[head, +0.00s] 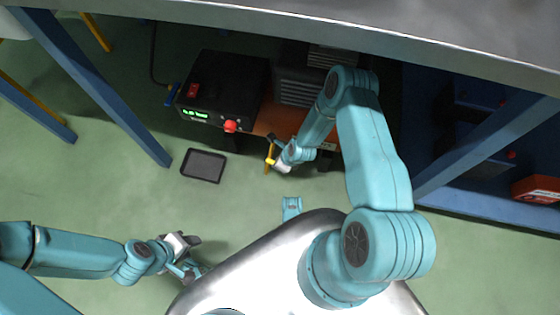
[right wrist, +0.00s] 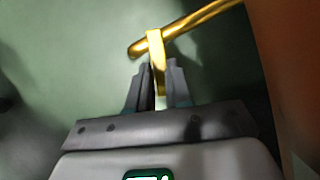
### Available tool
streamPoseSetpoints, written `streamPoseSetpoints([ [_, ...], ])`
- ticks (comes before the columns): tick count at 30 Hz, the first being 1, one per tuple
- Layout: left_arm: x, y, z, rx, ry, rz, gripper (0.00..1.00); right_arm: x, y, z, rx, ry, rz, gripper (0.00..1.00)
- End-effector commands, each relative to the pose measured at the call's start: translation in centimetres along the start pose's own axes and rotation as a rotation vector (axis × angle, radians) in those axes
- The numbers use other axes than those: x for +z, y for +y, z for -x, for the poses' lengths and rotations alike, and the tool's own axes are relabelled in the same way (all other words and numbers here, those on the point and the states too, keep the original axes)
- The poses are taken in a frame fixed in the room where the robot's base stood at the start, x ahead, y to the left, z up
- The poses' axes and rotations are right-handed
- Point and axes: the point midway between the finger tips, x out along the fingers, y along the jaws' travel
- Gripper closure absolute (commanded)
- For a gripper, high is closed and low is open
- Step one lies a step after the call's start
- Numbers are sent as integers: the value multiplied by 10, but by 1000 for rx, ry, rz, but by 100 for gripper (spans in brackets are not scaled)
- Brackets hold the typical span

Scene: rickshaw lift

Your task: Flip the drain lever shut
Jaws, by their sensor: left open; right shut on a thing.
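The yellow drain lever (head: 269,157) sticks out at the near edge of the orange-brown base under the machine. In the right wrist view the yellow lever (right wrist: 156,50) hangs from a brass-coloured pipe (right wrist: 195,22), its lower part between two dark fingers. My right gripper (head: 276,153) is shut on the lever, seen in the right wrist view (right wrist: 159,85) too; the fingers hide part of it. My left gripper (head: 192,256) is open and empty over the floor at the lower left, well apart from the lever.
A black box (head: 225,82) with a green display, red switch and red knob (head: 230,126) stands beside a dark ribbed motor block (head: 297,87). A shallow black tray (head: 204,165) lies on the green floor. Blue posts (head: 100,85) and a grey table edge (head: 400,45) bound the space.

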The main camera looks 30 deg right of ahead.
Motion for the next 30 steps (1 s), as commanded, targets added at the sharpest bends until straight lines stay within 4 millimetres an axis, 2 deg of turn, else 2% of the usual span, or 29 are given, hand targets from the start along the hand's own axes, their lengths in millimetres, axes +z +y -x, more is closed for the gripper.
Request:
streamPoseSetpoints([
  [18, 0, -1, -1, 0, 1, 1, 57, 1, 1, 0, 9, 0, 24, 100],
  [19, 0, -1, -1, 0, 1, 1, 57, 1, 0, 0, 9, 0, 24, 75],
  [21, 0, -1, -1, 0, 1, 1, 57, 1, 0, 0, 9, 0, 24, 55],
  [30, 0, 0, 0, 0, 1, 1, 57, 0, -1, 2, 10, 0, 24, 55],
])
